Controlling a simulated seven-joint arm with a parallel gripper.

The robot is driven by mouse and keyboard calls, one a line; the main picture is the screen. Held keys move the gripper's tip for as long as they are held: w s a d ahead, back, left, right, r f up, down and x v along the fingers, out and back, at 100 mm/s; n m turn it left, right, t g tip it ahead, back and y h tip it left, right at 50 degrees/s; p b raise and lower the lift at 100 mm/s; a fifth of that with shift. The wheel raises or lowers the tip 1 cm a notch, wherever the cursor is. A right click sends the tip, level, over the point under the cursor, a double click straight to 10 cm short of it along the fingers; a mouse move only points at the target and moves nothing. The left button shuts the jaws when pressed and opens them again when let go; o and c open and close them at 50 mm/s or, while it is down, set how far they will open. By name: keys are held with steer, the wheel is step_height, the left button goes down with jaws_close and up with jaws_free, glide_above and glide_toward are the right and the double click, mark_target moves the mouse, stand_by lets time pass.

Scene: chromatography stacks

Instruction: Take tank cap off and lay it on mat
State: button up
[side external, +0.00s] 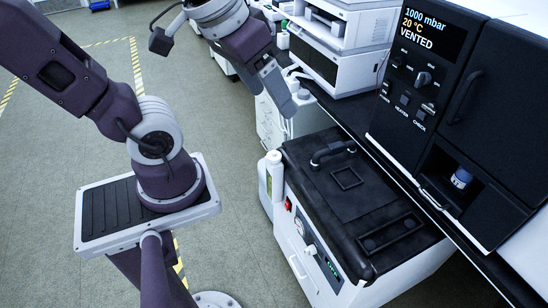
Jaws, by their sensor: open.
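My gripper (294,100) hangs at the upper middle, above and behind the white cabinet, with its fingers open and nothing visible between them. A black arched handle (333,151) stands on the cabinet's black top, below and right of my gripper and apart from it; it may belong to the tank cap, but I cannot tell for sure. In front of the handle is a small outlined square (346,179). A dark flat panel around it could be the mat or the lid; the dark tones blend together.
The white cabinet (312,262) has a dial and a green display on its front. A white cylinder (273,172) stands at its left edge. A black instrument (425,100) reading "VENTED" stands right, with a blue-and-white container (461,178) in its recess. White stacked units (340,62) stand behind.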

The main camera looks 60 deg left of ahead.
steer(key=w+a+f+n+g, duration=0.1)
steer(key=w+a+f+n, duration=0.15)
steer(key=w, duration=0.25)
steer(key=w+a+f+n+g, duration=0.1)
steer(key=w+a+n, duration=0.3)
steer(key=w, duration=0.1)
steer(key=n+g, duration=0.3)
steer(key=n, duration=1.2)
glide_above(274, 152)
steer(key=f, duration=3.1)
steer(key=shift+a+f, duration=0.2)
steer(key=shift+a, duration=0.2)
steer(key=f, duration=0.6)
steer(key=shift+d+f, duration=0.3)
steer(key=shift+f, duration=0.05)
steer(key=c, duration=1.4)
steer(key=shift+r, duration=0.35)
steer(key=shift+m, duration=0.25)
step_height(274, 152, up, 9)
steer(key=shift+w+d+f, duration=0.1)
steer(key=shift+w, duration=0.05)
steer(key=w+d+m, duration=0.5)
steer(key=d+m, duration=0.4)
steer(key=w+d+m, duration=0.5)
steer(key=d+m, duration=0.3)
steer(key=shift+m, duration=0.4)
steer(key=f, duration=0.6)
steer(key=d+f, duration=0.1)
steer(key=f, duration=0.3)
steer(key=shift+w, duration=0.1)
